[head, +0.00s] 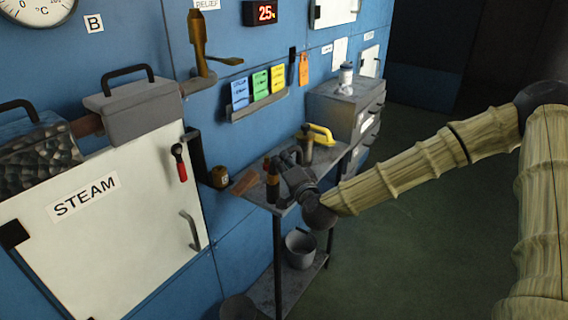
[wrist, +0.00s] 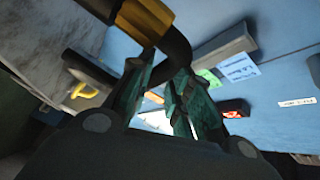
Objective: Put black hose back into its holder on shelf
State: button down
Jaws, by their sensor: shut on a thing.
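The black hose (wrist: 178,48) shows in the wrist view as a dark curved piece with an orange-brown section (wrist: 148,18) at the top. My gripper (wrist: 165,75) is shut on the hose, which passes between its teal fingers. In the head view my gripper (head: 286,160) is above the near end of the metal shelf (head: 255,193). A dark upright piece with an orange-brown top (head: 272,180) hangs beside it and seems to be part of the hose. I cannot make out the holder clearly; my gripper and wrist cover part of the shelf.
A grey pot (head: 300,249) sits below. A grey cabinet (head: 346,108) stands behind, and the white STEAM door (head: 120,250) is left. The floor at right is open.

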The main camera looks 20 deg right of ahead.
jog(key=c, duration=1.2)
grip_release()
jog(key=shift+c, duration=0.2)
jog(key=s+d, duration=0.1)
jog(key=s, duration=1.1)
jog(key=shift+f, duration=0.15)
jog(key=s+a+f+n+g+y, duration=0.1)
jog(key=s+a+f+n+g, duration=0.2)
jog(key=f, duration=0.6)
jog(key=s+a+f+n+g+y, duration=0.1)
jog(key=s+a+f+g, duration=0.15)
jog(key=s+f, duration=0.4)
jog(key=s+a+f+n+g, duration=0.3)
jog(key=f+g, duration=0.1)
jog(key=f, duration=0.6)
jog(key=s+d+f+n+g+h, duration=0.1)
jog(key=s+d+f+n+g, duration=0.1)
jog(key=s+f, duration=0.6)
jog(key=s+d+f+n+g+h, duration=0.2)
jog(key=s+d+f+g, duration=0.3)
jog(key=s, duration=1)
notch_tip(320, 180, down, 3)
jog(key=shift+s+d+r+n+g+h, duration=0.1)
jog(key=shift+s+d+n+g+h, duration=0.1)
jog(key=shift+s+n+g+h, duration=0.4)
